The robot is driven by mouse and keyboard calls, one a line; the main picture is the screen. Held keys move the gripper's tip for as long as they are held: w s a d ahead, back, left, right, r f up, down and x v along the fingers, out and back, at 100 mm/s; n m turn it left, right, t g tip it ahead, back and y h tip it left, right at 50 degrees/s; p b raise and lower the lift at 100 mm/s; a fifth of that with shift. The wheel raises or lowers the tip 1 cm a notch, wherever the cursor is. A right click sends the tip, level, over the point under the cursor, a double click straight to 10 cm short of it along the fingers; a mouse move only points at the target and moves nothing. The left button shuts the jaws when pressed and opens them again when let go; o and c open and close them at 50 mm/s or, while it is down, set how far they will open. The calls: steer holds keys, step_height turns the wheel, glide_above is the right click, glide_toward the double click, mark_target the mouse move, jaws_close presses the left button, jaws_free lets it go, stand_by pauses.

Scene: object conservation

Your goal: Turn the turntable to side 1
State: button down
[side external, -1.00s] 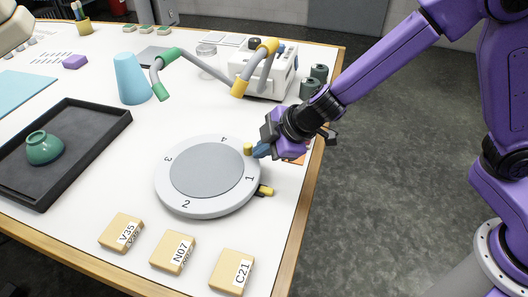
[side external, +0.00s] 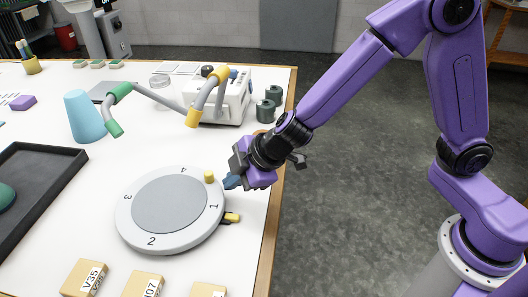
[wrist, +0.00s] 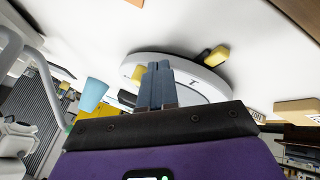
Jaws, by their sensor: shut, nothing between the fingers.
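The round grey turntable (side external: 168,204) lies on the white table, numbered 1 to 4 around its pale rim. Side 1 (side external: 213,206) faces right, just short of a fixed yellow pointer (side external: 231,217) beside the rim. A yellow peg (side external: 209,177) stands on the rim between 4 and 1. My gripper (side external: 230,182) is shut and empty, its blue fingertips just right of the peg with a small gap. In the wrist view the shut fingers (wrist: 160,70) hide part of the turntable (wrist: 150,56), between the peg (wrist: 138,72) and the pointer (wrist: 216,56).
Beige labelled blocks (side external: 84,277) line the front. A black tray (side external: 62,157) lies left. A light-blue cup (side external: 84,116), a jointed lamp-like arm (side external: 158,97) and a white machine (side external: 227,100) stand behind. The table's right edge (side external: 273,225) is close to my gripper.

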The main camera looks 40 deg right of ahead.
steer(key=shift+s+d, duration=0.2)
steer(key=shift+s, duration=0.45)
steer(key=s+d+r, duration=0.3)
steer(key=d+r, duration=0.2)
steer(key=r, duration=0.2)
steer(key=s+d+f+m+g+h, duration=0.1)
steer(key=s+d+m+g+h, duration=0.2)
steer(key=s+d, duration=1.6)
steer(key=s+g, duration=0.1)
steer(key=g, duration=0.2)
steer(key=shift+s+f+h, duration=0.2)
steer(key=shift+s+h, duration=0.05)
steer(key=shift+h, duration=0.05)
